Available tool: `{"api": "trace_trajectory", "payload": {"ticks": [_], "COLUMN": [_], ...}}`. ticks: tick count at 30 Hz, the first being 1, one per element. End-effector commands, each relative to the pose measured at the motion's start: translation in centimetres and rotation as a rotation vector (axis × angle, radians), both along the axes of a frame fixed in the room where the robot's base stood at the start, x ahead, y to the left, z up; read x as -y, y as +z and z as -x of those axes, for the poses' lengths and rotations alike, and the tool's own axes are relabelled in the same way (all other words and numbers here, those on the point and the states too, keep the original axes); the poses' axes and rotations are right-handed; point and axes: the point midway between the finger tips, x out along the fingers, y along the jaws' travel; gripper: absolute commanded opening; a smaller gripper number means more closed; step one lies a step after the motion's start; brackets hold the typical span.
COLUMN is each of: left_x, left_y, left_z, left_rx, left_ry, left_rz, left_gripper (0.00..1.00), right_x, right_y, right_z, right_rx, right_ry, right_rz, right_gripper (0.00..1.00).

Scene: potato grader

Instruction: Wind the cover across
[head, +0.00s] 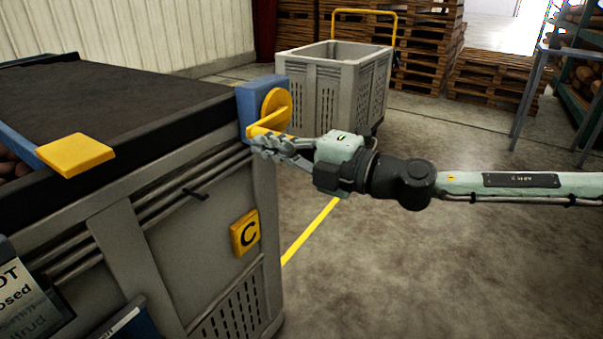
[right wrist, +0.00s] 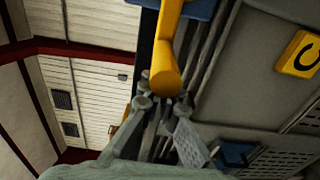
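The black cover (head: 110,95) lies over most of the top of a large grey bin (head: 130,250). A blue bar (head: 18,142) with a yellow block (head: 75,154) lies at its near edge. A yellow crank (head: 276,106) sits on a blue housing (head: 247,100) at the bin's right corner. My right gripper (head: 268,147) is at the crank handle, fingers apart. In the right wrist view the yellow handle (right wrist: 168,70) ends at the fingertips (right wrist: 163,105); I cannot tell whether they touch it. My left gripper is out of view.
Brown potatoes (head: 8,165) show at the left, beyond the bar. A yellow C plate (head: 245,232) is on the bin's side. Another grey bin (head: 325,90), pallets (head: 420,50) and a metal-legged table (head: 545,75) stand behind. The floor at right is clear.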

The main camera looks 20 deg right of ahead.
Motion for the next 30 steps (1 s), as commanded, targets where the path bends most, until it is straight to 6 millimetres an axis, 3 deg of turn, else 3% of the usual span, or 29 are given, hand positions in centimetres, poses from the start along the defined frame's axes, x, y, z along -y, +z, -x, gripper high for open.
{"api": "trace_trajectory", "payload": {"ticks": [1, 7, 14, 20, 25, 30], "left_x": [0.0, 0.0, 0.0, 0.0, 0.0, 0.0], "left_y": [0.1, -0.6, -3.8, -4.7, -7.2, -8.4], "left_z": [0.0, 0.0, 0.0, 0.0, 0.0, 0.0], "left_rx": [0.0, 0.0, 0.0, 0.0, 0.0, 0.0], "left_ry": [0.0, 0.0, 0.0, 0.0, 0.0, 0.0], "left_rz": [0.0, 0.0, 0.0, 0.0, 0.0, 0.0], "left_gripper": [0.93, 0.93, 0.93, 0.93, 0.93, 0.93], "right_x": [1.8, 1.9, 2.3, 2.6, 3.4, 4.0], "right_y": [0.5, -0.1, -2.9, -3.5, -5.3, -5.9], "right_z": [-1.3, -1.3, -1.6, -1.9, -2.5, -3.0], "right_rx": [0.015, 0.017, 0.02, 0.024, 0.027, 0.03], "right_ry": [-0.05, -0.05, -0.051, -0.052, -0.052, -0.051], "right_rz": [0.004, 0.004, 0.004, 0.003, 0.004, 0.004], "right_gripper": [0.0, 0.0, 0.0, 0.0, 0.0, 0.0]}}
